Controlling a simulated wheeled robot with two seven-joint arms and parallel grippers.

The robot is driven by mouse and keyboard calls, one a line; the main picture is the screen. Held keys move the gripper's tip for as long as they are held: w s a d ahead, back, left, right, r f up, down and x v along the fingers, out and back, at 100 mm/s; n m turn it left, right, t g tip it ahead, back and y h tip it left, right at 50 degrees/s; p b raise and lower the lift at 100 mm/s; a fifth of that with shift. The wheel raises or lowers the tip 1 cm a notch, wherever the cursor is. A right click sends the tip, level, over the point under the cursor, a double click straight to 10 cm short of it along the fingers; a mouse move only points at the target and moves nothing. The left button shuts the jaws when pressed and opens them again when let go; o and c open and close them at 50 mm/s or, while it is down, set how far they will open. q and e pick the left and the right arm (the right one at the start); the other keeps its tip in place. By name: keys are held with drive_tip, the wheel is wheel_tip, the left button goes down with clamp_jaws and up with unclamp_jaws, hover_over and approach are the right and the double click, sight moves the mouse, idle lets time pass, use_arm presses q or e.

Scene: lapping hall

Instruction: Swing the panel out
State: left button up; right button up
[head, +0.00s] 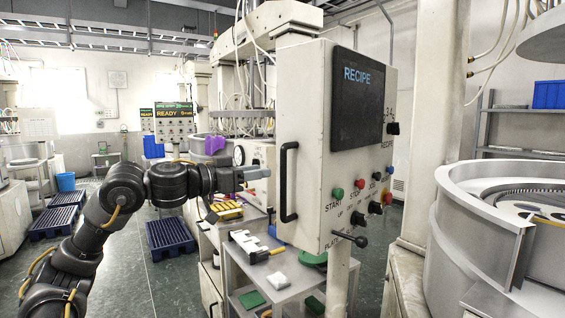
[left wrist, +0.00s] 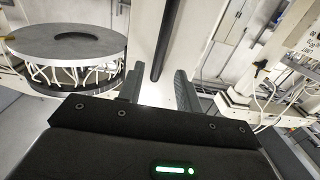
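The panel (head: 318,130) is a pale upright box with a dark RECIPE screen, several coloured buttons and knobs on its right-hand face. A black bar handle (head: 284,182) runs upright on its left-hand face. My left gripper (head: 262,173) is level with the handle, just left of it, with a small gap seeming to remain. In the left wrist view my left gripper (left wrist: 158,88) has its fingers apart, and the handle (left wrist: 165,40) lies ahead between their lines. Nothing is held. My right gripper is out of view.
A grey cart (head: 285,292) with tools and trays stands below the panel. A large round lapping machine (head: 475,240) is at the right. Blue pallets (head: 168,238) lie on the floor at left; a screen reading READY (head: 174,113) stands behind.

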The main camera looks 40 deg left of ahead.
use_arm(q)
drive_tip(key=p+x, duration=0.4)
drive_tip(key=x, duration=0.4)
drive_tip(key=shift+w, duration=0.3)
drive_tip(key=shift+c, duration=0.5)
clamp_jaws()
